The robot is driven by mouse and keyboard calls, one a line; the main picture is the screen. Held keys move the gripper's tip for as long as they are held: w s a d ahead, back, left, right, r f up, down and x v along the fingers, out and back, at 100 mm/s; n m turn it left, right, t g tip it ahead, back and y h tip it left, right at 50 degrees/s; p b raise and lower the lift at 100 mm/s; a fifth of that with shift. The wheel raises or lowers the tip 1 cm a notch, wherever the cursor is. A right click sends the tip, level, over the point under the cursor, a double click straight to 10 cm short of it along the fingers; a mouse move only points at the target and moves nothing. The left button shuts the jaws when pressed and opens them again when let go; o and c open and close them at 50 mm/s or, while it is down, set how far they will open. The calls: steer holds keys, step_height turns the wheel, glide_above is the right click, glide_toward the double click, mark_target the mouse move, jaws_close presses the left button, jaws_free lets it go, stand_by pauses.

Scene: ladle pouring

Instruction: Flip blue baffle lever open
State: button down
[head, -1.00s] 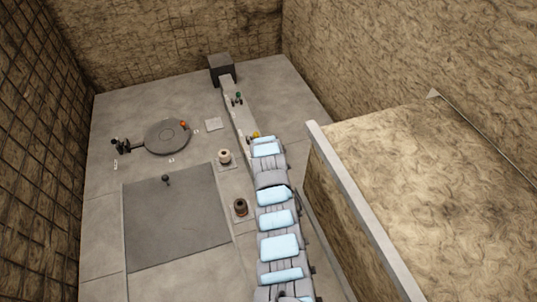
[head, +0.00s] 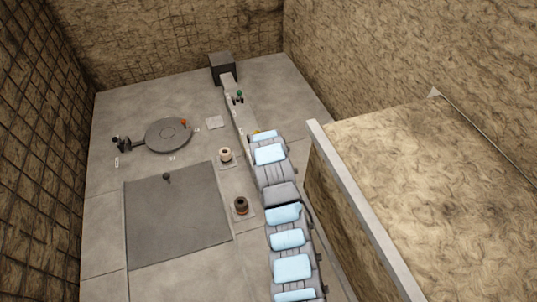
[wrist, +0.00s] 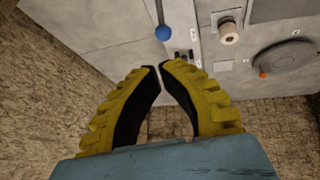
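The blue baffle lever shows in the wrist view as a blue ball knob (wrist: 162,33) on a thin rod that runs up to the top edge. My gripper (wrist: 160,66) has yellow ribbed fingers with black pads. Its tips almost meet, with only a thin gap and nothing between them. In the picture the tips lie just below the blue knob, apart from it; the depth between them is hard to judge. In the head view my arm hides the blue lever, and only a small yellow bit of my gripper (head: 257,132) shows.
A round grey disc (head: 168,135) with an orange knob (head: 183,123) lies on the left. A beige cylinder (head: 226,155) and a dark cylinder (head: 241,205) stand beside my arm. A green knob (head: 239,94) is on the narrow channel (head: 236,115). A wall (head: 355,215) bounds the right.

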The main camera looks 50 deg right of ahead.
steer(key=shift+v, duration=0.9)
steer(key=shift+f, duration=0.1)
